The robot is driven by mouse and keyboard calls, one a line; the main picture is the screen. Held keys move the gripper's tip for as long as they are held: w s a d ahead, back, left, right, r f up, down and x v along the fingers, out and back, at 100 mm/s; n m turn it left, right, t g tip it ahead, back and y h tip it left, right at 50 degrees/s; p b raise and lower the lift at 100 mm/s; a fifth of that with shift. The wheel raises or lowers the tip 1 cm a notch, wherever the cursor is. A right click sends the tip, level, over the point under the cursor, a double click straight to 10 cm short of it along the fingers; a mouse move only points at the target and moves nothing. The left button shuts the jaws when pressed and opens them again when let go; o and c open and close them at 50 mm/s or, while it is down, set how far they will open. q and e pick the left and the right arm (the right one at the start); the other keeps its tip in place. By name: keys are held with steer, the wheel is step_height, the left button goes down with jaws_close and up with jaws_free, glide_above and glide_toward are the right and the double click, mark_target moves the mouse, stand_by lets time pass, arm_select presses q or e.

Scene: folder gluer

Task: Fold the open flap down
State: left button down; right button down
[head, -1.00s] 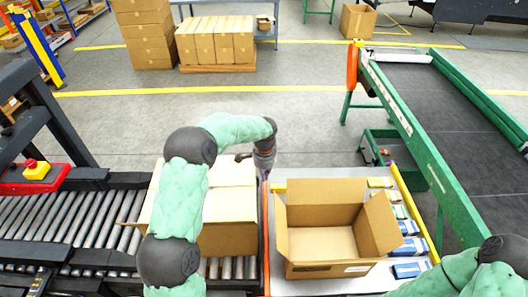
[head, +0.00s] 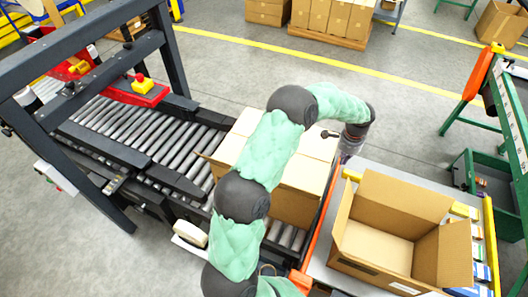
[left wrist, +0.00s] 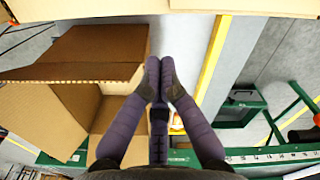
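A cardboard box (head: 290,205) stands on the roller conveyor, largely hidden behind my left arm. Its top looks mostly covered, and a narrow flap edge (head: 206,158) sticks out at its left side. A second box (head: 385,250) stands open and empty on the grey table, with its flap (head: 445,255) standing out on the right; this box also shows in the left wrist view (left wrist: 95,55). My left gripper (left wrist: 159,68) has its fingertips together with nothing between them. In the head view the left gripper (head: 347,156) is beyond the conveyor box, near the orange rail. My right gripper is out of view.
An orange rail (head: 318,222) runs between conveyor and table. Blue and white packs (head: 480,272) lie right of the open box. A dark machine frame with a red panel (head: 132,92) stands over the conveyor at left. Rollers (head: 150,130) left of the box are bare.

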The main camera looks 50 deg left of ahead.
arm_select(q)
step_height(320, 180, down, 11)
steer(key=b, duration=0.7)
steer(key=s+a+p, duration=0.1)
steer(key=s+a, duration=0.3)
steer(key=a, duration=0.5)
steer(key=s+a+p, duration=0.1)
steer(key=s+a, duration=0.4)
steer(key=a, duration=0.5)
steer(key=s+a+p, duration=0.1)
steer(key=s+a, duration=0.4)
steer(key=a, duration=0.5)
steer(key=shift+a, duration=0.15)
stand_by(0.6)
stand_by(0.4)
steer(key=d, duration=0.1)
steer(key=w+d, duration=0.1)
steer(key=d, duration=0.1)
steer(key=shift+w+d, duration=0.3)
steer(key=shift+r, duration=0.1)
